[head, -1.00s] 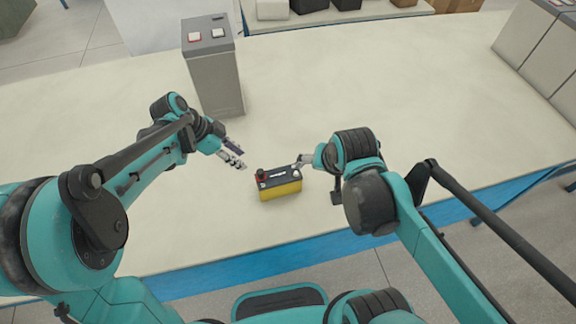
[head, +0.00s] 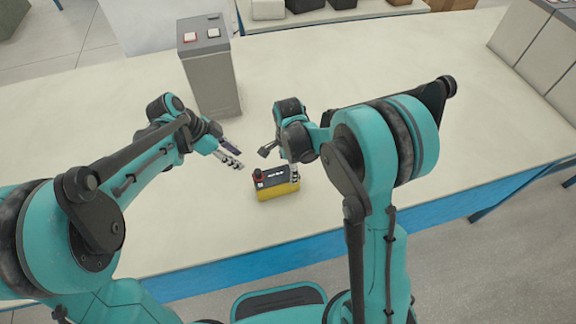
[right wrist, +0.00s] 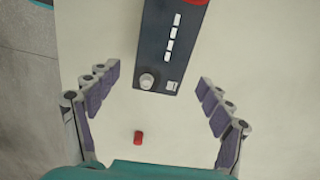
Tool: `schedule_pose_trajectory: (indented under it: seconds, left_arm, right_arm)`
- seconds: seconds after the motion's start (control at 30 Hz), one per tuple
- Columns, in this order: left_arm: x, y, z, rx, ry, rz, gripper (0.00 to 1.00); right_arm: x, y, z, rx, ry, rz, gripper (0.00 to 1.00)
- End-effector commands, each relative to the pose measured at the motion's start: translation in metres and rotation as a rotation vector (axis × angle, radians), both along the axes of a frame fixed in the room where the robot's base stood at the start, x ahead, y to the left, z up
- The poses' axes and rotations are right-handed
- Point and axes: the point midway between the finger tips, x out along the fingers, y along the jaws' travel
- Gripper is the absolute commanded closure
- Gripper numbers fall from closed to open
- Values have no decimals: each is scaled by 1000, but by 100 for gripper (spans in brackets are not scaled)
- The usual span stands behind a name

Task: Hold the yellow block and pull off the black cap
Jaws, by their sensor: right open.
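The yellow block (head: 278,191) is a battery with a dark top, standing on the table near its front edge. In the right wrist view its dark top (right wrist: 153,40) shows a bare grey terminal (right wrist: 147,81) at the near end and a red part (right wrist: 197,2) cut off at the far end. I cannot make out a black cap on it. My right gripper (right wrist: 159,80) is open above the battery's near end, fingers apart on either side. My left gripper (head: 231,154) is open and empty, just left of and behind the battery, apart from it.
A small red piece (right wrist: 138,137) lies on the table beyond the battery's terminal end. A grey box-like post (head: 212,82) with a red-framed button stands behind my left gripper.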

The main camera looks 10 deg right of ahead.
Motion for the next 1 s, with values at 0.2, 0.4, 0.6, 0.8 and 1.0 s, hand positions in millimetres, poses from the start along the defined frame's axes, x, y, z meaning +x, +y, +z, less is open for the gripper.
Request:
schedule_pose_trajectory:
  seconds: [0.2, 0.4, 0.6, 0.8, 1.0]
  left_arm:
    - [0, 0, 0, 0, 0, 0, 66]
    - [0, 0, 0, 0, 0, 0, 66]
    - [0, 0, 0, 0, 0, 0, 66]
    - [0, 0, 0, 0, 0, 0, 66]
    - [0, 0, 0, 0, 0, 0, 66]
  right_arm:
    - [1, 0, -26, -1, 5, -9, 20]
    - [1, 0, -58, 0, 4, -8, 20]
    - [0, 0, -76, 0, 3, -8, 20]
    - [0, 0, -79, 0, 3, -8, 20]
    - [0, 0, -78, 0, 3, -7, 44]
